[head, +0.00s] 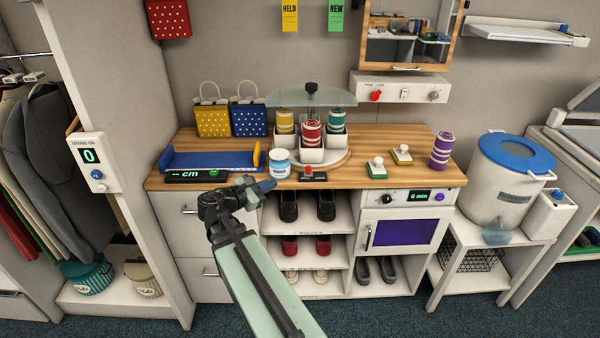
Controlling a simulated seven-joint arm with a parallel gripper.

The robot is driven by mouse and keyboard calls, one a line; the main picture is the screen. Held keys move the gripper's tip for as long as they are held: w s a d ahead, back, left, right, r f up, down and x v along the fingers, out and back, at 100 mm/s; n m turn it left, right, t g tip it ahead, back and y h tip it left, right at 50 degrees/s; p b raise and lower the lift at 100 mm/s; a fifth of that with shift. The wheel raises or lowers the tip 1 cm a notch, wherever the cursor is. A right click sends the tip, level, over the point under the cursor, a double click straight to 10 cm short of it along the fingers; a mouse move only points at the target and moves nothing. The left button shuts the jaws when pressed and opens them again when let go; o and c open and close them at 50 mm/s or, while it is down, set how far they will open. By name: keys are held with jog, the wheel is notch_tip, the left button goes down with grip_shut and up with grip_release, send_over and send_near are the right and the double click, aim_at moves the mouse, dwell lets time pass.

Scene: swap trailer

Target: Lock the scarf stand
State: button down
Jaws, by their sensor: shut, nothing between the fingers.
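The scarf stand (342,160) is a round white base on the wooden counter. It bears white cups with rolled yellow, red and teal scarves, under a clear fan-shaped top with a black knob (311,88). A small black block with a red knob (308,170) sits at the stand's front edge; whether it is a lock, and its state, I cannot tell. My gripper (268,186) is shut and empty at the counter's front edge, left of the red knob and apart from it. It is in front of a white jar with a blue label (281,166).
A blue tray (215,160) and a black "cm" display (195,176) lie to the left. Yellow and blue dotted bags (249,118) stand behind. Two stamps (376,168) and a purple roll (441,150) are right. Open shoe shelves (305,240) are below.

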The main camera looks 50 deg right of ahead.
aim_at(307, 169)
jog(key=n, duration=0.4)
jog(key=shift+r, duration=0.25)
jog(key=shift+d, duration=0.15)
jog(key=x, duration=1.3)
jog(key=shift+d, duration=0.4)
jog(key=shift+s, duration=0.1)
jog(key=shift+s+d, duration=1.25)
